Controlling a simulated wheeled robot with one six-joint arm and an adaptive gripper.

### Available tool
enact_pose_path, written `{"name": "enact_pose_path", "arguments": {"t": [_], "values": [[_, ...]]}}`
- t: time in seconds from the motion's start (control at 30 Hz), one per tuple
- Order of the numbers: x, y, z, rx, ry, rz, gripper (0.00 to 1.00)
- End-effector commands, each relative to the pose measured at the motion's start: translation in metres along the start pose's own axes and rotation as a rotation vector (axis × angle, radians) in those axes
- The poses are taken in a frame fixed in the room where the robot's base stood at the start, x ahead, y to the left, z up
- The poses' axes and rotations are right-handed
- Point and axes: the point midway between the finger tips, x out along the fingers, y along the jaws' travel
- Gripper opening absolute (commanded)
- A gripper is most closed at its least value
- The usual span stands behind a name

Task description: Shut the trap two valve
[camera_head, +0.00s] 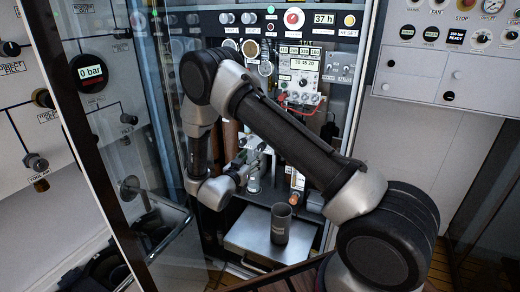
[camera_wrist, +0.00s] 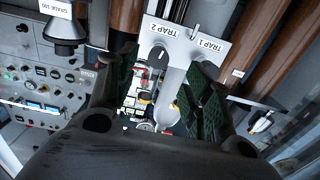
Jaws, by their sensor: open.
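In the wrist view a white plate carries the labels TRAP 2 (camera_wrist: 168,28) and TRAP 1 (camera_wrist: 212,46), both upside down. A round grey knob with a dark line, likely the trap two valve (camera_wrist: 158,55), sits by the TRAP 2 label. My gripper (camera_wrist: 164,68) is open, with its green-padded fingers on either side of the knob's area. I see no clear contact, and the depth between them is hard to judge. A pale cylindrical part (camera_wrist: 173,82) shows between the fingers. In the head view my gripper (camera_head: 255,158) is small and partly hidden among the panel fittings.
Brown cylinders (camera_wrist: 255,42) stand close beside the plate. A black fitting labelled GRADE 100 (camera_wrist: 63,28) is at upper left. In the head view a dark cup (camera_head: 281,224) stands on a metal surface (camera_head: 250,240) below, and a glass door (camera_head: 105,150) is at the left.

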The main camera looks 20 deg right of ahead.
Motion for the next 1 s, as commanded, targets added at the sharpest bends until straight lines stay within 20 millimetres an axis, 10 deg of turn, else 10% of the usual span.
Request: {"name": "enact_pose_path", "arguments": {"t": [0.5,0.87,1.0], "values": [[0.069,0.001,-0.008,-0.009,0.026,0.003,0.51],[0.078,0.001,-0.008,-0.01,0.025,0.001,0.51],[0.078,0.001,-0.008,-0.01,0.025,0.001,0.31]]}}
